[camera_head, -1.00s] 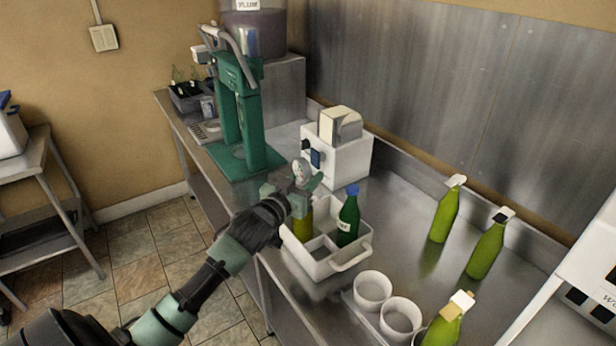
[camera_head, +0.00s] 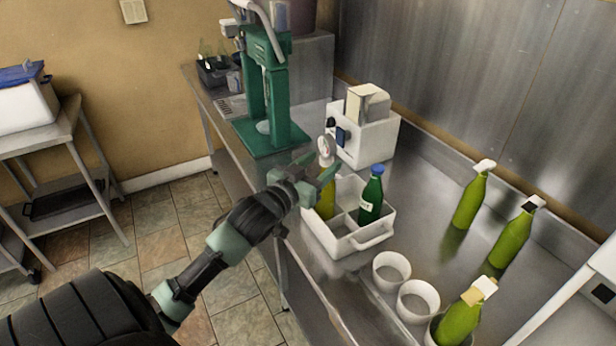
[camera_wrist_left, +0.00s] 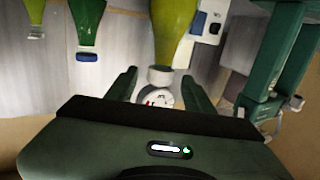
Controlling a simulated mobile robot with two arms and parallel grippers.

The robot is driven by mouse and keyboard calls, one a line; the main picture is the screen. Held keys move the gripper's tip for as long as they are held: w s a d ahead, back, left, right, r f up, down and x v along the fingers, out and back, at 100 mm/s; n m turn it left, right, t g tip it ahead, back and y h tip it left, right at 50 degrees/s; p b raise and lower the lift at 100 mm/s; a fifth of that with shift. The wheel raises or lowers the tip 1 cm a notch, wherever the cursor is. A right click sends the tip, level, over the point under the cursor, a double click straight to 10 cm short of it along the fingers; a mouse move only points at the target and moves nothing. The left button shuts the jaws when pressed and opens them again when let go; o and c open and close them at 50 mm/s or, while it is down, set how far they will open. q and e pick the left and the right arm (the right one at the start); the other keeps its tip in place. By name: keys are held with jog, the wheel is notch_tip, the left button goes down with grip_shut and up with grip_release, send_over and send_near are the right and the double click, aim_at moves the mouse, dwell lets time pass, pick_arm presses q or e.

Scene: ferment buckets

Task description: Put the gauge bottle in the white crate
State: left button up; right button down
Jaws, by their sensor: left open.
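The gauge bottle (camera_head: 326,203), yellow-green with a round pale gauge (camera_head: 325,147) on top, stands in the left compartment of the white crate (camera_head: 347,244). Its lower part is hidden by the crate wall. A dark green bottle with a blue cap (camera_head: 371,196) stands in another compartment. My left gripper (camera_head: 319,172) is open at the gauge bottle's neck, just below the gauge. In the left wrist view, which is upside down, the gauge (camera_wrist_left: 158,97) and the bottle's neck show between the spread fingers (camera_wrist_left: 161,93). My right gripper is not in view.
A white boxy device (camera_head: 365,138) stands behind the crate, and a green stand (camera_head: 272,105) is at the far left of the counter. Several green bottles (camera_head: 472,203) stand at the right.

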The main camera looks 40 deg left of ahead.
pick_arm(q)
jog(key=s, duration=0.6)
jog(key=shift+s+d+r+b, duration=0.2)
jog(key=shift+s+d+b, duration=0.05)
jog(key=shift+b, duration=0.2)
